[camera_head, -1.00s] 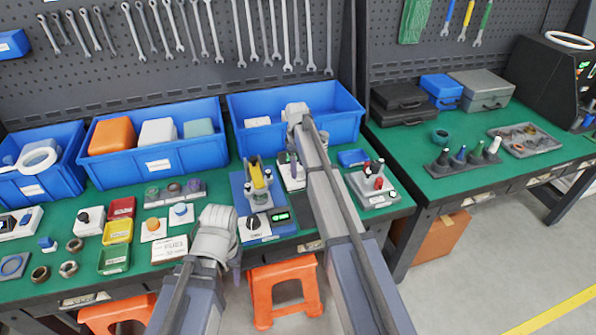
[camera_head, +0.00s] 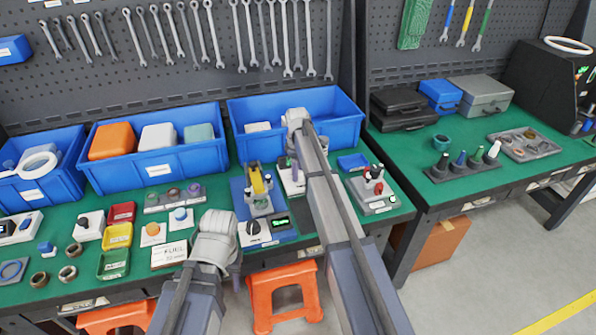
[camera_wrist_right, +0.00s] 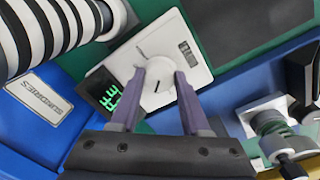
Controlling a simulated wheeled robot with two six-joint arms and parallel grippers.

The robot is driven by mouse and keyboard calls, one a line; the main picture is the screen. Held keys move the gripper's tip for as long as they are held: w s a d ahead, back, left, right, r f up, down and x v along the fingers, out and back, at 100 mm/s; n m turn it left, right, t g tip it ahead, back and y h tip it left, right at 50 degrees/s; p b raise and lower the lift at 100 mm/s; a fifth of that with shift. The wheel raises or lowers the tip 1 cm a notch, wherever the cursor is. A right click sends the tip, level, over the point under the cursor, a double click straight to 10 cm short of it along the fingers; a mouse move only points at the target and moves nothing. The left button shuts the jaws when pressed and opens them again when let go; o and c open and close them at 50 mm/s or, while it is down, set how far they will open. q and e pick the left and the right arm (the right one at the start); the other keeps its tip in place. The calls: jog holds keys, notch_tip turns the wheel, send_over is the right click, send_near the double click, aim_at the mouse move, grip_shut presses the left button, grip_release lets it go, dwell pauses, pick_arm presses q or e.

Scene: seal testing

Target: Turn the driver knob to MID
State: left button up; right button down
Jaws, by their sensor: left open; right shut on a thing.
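A round white knob with a dark index mark (camera_wrist_right: 157,90), which I take as the driver knob, sits on a white box (camera_wrist_right: 187,55) beside a black display with green characters (camera_wrist_right: 108,95). My right gripper (camera_wrist_right: 159,75) has its purple fingers on either side of this knob and is shut on it. In the head view the white box (camera_head: 290,180) is partly hidden by my right arm, and the knob cannot be made out. The lettering is too small to read. My left gripper (camera_head: 236,268) is open near the bench's front edge, mostly hidden by its wrist.
A fixture with a yellow part (camera_head: 258,184) stands close left of the white box. A blue bin (camera_head: 345,135) stands behind. A red-knobbed device (camera_head: 374,187) is to the right.

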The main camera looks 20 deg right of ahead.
jog(key=m, duration=0.3)
jog(key=shift+m, duration=0.4)
jog(key=m, duration=0.3)
jog(key=shift+m, duration=0.4)
jog(key=m, duration=0.4)
jog(key=shift+w+m+g, duration=0.1)
jog(key=shift+m+g, duration=0.2)
jog(key=shift+m, duration=1.7)
jog(key=shift+c, duration=1.9)
grip_release()
jog(key=shift+a, duration=0.1)
